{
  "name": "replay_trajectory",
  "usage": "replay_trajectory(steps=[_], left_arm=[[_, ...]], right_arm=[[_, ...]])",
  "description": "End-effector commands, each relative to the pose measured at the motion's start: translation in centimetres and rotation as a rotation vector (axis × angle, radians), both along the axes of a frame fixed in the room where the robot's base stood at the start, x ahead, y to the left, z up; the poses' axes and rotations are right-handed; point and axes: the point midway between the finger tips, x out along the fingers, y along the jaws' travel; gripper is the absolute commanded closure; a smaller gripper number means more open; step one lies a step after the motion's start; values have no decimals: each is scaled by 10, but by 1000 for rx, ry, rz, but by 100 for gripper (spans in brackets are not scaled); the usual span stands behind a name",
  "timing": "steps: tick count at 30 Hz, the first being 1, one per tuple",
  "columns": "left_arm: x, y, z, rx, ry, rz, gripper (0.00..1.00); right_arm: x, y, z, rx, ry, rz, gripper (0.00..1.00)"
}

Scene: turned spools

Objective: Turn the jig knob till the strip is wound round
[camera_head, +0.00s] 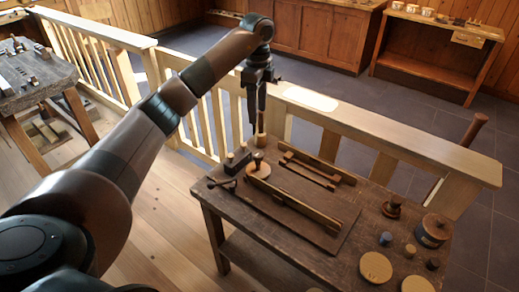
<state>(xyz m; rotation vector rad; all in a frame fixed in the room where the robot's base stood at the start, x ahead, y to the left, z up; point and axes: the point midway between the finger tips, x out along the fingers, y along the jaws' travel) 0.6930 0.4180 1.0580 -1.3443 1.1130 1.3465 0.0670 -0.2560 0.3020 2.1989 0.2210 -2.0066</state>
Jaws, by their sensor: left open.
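The jig is a dark board (319,235) with two long wooden rails on the worktable. A round-topped wooden knob (258,158) stands at its left end on a pale disc. I cannot tell for certain that this is the jig knob. A thin bar (305,173) lies along the far rail; whether it is the strip is unclear. My left gripper (259,120) is open and points down near the table's far left corner, in line with an upright wooden peg (261,141) and beyond the knob. Contact with the peg cannot be told. My right gripper is out of view.
A dark block (237,161) sits left of the knob. Pale discs (376,267), a dark spool (433,231), a turned knob piece (393,206) and small pegs fill the table's right side. A wooden railing (390,136) runs close behind the table. Another bench (40,88) stands far left.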

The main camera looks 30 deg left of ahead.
Motion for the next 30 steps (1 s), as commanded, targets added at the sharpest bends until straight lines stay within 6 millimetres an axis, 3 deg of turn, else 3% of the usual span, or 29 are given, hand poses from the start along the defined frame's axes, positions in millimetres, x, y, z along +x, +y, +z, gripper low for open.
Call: replay_trajectory(steps=[11, 17, 30], left_arm=[[0, -1, -2, -1, 2, -2, 50], [0, -1, -14, -2, 3, -4, 50], [-1, -1, -82, -3, 5, -4, 50]], right_arm=[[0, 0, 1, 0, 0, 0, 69], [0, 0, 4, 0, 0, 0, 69], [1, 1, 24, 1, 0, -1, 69]])
